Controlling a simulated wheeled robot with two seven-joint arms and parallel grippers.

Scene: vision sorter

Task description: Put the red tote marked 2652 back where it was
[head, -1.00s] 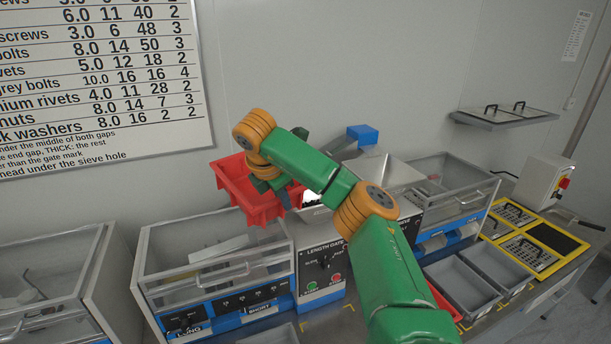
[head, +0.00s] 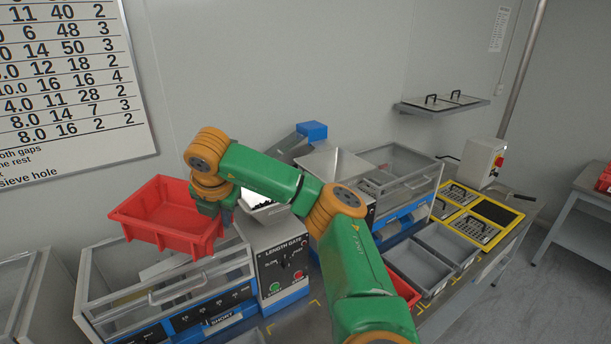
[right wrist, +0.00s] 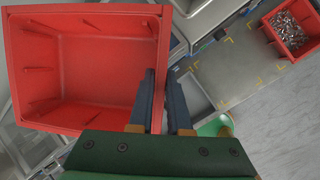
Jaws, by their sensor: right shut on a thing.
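A red tote (head: 160,222) hangs in the air above the clear-lidded box at the left of the bench. It also fills the upper left of the right wrist view (right wrist: 90,70), where its inside looks empty. My right gripper (right wrist: 162,80) is shut on the tote's side wall, one finger inside and one outside. In the head view the gripper (head: 222,208) is at the tote's right end. No number can be read on the tote. My left gripper is not in view.
Another red tote (right wrist: 297,42) holds small metal parts. The Length Gate machine (head: 283,270) stands right of the held tote. Grey bins (head: 418,265) sit farther right, beside a yellow-framed panel (head: 480,217). A side table (head: 585,197) with red totes stands at the far right.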

